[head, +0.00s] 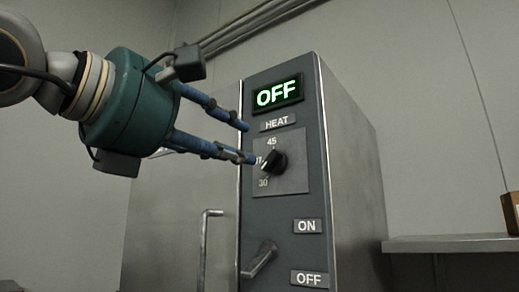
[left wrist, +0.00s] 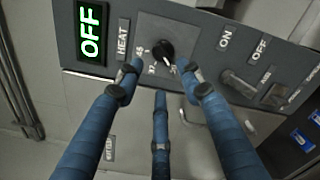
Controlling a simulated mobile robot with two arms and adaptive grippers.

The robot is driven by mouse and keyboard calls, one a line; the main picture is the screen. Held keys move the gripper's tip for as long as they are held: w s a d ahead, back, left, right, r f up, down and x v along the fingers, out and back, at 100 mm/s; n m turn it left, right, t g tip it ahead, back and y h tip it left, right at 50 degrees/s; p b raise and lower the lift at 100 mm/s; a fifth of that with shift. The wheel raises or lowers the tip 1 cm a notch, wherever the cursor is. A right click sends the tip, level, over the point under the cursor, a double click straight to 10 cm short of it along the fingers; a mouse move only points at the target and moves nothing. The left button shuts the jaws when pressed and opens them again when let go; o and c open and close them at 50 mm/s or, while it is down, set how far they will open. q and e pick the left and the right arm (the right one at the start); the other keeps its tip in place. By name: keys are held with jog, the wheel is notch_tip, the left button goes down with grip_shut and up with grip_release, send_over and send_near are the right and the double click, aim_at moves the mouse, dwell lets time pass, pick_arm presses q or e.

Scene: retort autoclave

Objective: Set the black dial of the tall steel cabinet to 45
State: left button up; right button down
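The tall steel cabinet (head: 350,165) has a dark front panel with a black dial (head: 275,161) on a grey plate under a HEAT label. The label 45 is above the dial, 30 is below left, and a label between them is partly hidden. The dial's white mark appears to point left and slightly down. My left gripper (head: 249,143) is open and empty, its blue fingers spread just left of the dial. In the left wrist view, the dial (left wrist: 163,50) lies beyond and between the upper fingertips; contact cannot be told. My right gripper is not in view.
A green OFF display (head: 277,94) is above the dial. A lever handle (head: 260,259) sits low on the panel beside ON and OFF labels. A door handle (head: 205,245) stands out at left. A shelf (head: 455,243) with a brown box (head: 511,212) is at right.

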aim_at(267, 158)
pick_arm(q)
jog(key=p+x, duration=0.2)
jog(key=x, duration=0.4)
jog(key=shift+w+d, duration=0.1)
jog(key=shift+d, duration=0.15)
jog(key=shift+w+d, duration=0.3)
jog(key=shift+w, duration=0.15)
grip_shut()
